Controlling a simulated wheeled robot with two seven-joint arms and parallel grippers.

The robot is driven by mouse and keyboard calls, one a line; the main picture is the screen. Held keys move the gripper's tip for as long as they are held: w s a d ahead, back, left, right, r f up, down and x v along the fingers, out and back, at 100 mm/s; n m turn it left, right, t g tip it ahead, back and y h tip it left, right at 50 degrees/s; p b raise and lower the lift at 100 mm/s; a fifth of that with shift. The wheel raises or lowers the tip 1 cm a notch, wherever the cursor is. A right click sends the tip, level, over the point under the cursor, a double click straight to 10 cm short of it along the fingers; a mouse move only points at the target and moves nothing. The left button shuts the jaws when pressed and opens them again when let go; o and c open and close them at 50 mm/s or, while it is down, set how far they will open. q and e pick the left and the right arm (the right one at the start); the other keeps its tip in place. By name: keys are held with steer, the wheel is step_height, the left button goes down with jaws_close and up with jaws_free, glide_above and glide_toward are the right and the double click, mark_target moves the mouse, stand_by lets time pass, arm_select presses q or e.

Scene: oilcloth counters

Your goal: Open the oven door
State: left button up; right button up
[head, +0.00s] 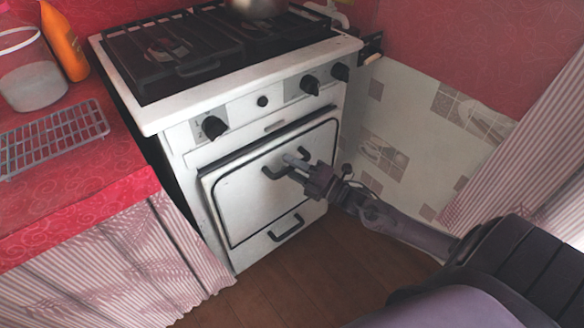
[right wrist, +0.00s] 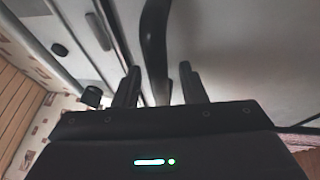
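The white oven (head: 255,125) stands against the wall, with its door (head: 250,200) facing me. A dark gap runs along the door's top edge; I cannot tell whether the door is slightly ajar. The dark door handle (head: 272,173) is near the top of the door. My right gripper (head: 298,163) is at this handle. In the right wrist view the handle (right wrist: 155,45) runs between the two spread fingers of my right gripper (right wrist: 158,88), with space on both sides. My left gripper is not in view.
A lower handle (head: 287,228) is below the door handle. Black knobs (head: 214,127) line the front panel. A pot (head: 256,7) stands on the stove top. A red counter (head: 75,175) with a wire rack (head: 50,138) is at left. The wooden floor before the oven is clear.

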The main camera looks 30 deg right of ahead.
steer(key=shift+c, duration=0.5)
jaws_close()
steer(key=shift+s+f, duration=0.1)
steer(key=shift+s, duration=0.05)
